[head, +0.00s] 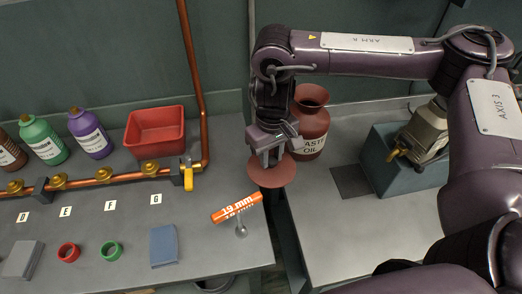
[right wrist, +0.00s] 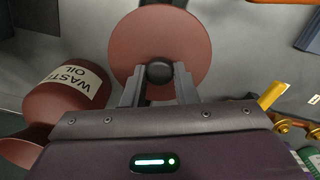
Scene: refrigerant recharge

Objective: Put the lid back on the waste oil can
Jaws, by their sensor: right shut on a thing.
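The waste oil can (head: 313,122) is a red-brown can with a white label and a flared open neck. It stands on the right bench against the back wall. In the right wrist view the can (right wrist: 52,100) is at the left. My right gripper (head: 269,158) is shut on the dark knob of the round red-brown lid (head: 272,173). It holds the lid in front and to the left of the can, apart from it. In the right wrist view the lid (right wrist: 160,45) faces the camera, with its knob between the fingers (right wrist: 160,75). My left gripper is not in view.
A copper pipe (head: 110,174) with brass valves runs along the left bench. A red bin (head: 155,130), bottles (head: 88,133) and an orange 19 mm tool (head: 237,207) are on that bench. A blue-grey box (head: 392,160) stands right of the can. A gap separates the benches.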

